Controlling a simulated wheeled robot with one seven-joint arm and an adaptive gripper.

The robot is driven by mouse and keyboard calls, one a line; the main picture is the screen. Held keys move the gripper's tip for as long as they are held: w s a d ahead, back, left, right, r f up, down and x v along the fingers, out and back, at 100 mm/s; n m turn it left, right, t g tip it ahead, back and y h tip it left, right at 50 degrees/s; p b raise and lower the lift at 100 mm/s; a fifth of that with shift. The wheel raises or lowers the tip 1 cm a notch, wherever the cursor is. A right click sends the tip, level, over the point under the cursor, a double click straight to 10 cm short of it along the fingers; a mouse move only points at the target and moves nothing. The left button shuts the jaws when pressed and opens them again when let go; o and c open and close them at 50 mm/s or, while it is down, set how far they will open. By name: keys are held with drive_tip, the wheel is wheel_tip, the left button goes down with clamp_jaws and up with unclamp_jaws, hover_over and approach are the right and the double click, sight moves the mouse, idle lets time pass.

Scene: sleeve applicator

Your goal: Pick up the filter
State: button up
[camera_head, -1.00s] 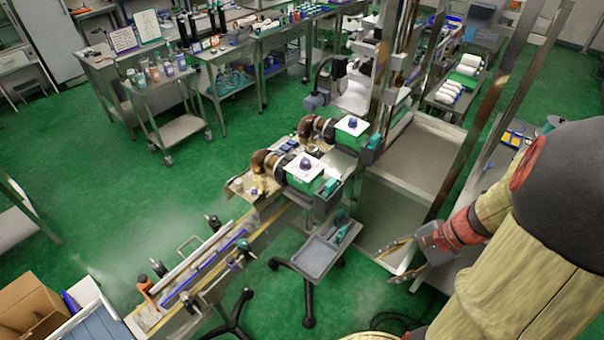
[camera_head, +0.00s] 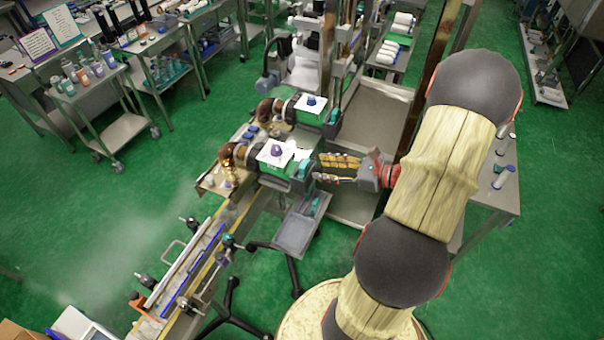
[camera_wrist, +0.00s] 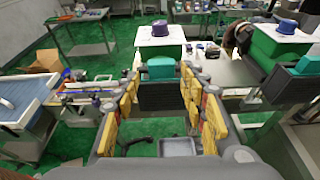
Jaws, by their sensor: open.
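A dark ribbed block with a teal top, which looks like the filter (camera_wrist: 161,90), is mounted on the near side of a green-and-white machine head. In the head view the same filter (camera_head: 304,170) is small, with its teal part showing. My gripper (camera_head: 318,167) is open, its yellow-padded fingers pointing left at the filter. In the wrist view my gripper's fingertips (camera_wrist: 161,75) appear on either side of the block, which lies between them in the picture. I cannot tell whether they touch it. A similar teal-topped block (camera_wrist: 308,65) sits on the second machine head to the right.
The machine heads carry purple knobs (camera_head: 276,150) on white tops. A grey tray (camera_head: 295,235) on a wheeled stand is below. A steel cabinet (camera_head: 372,110) with a tall post stands close behind my gripper. A conveyor (camera_head: 185,270) runs to the lower left.

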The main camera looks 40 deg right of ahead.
sight(307, 164)
drive_tip(key=x, duration=0.3)
drive_tip(key=p+x, duration=0.1)
drive_tip(key=x, duration=0.2)
drive_tip(key=shift+r+p, duration=0.25)
drive_tip(key=shift+p, duration=0.05)
drive_tip(key=shift+d, duration=0.1)
drive_tip(key=shift+c, duration=1.1)
drive_tip(key=c, duration=0.8)
clamp_jaws()
